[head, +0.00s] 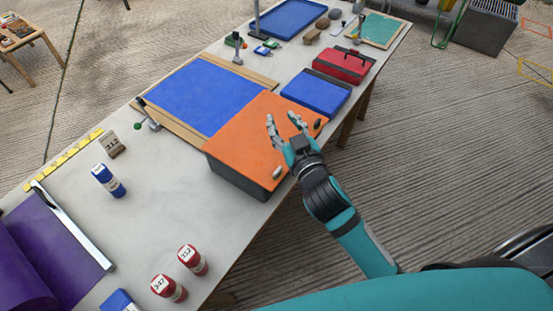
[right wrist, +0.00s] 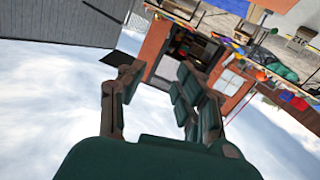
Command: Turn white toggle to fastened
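A small white toggle (head: 277,172) sits on the near edge of the orange lid (head: 245,130) of a dark box (head: 240,178). A second, dark toggle (head: 318,124) is at the lid's right edge. I cannot tell from its small size whether the white toggle is fastened. My right gripper (head: 281,119) is over the lid, between the two toggles, with its fingers spread and empty. It also shows open in the right wrist view (right wrist: 155,85), with nothing between its fingers. The toggles do not show in that view. My left gripper is not in view.
The grey table also holds a blue panel (head: 208,92), a blue case (head: 316,92), a red case (head: 343,66), a blue can (head: 107,180) and red cans (head: 192,260). A purple roll (head: 40,255) lies at the left. Bare tabletop is left of the box.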

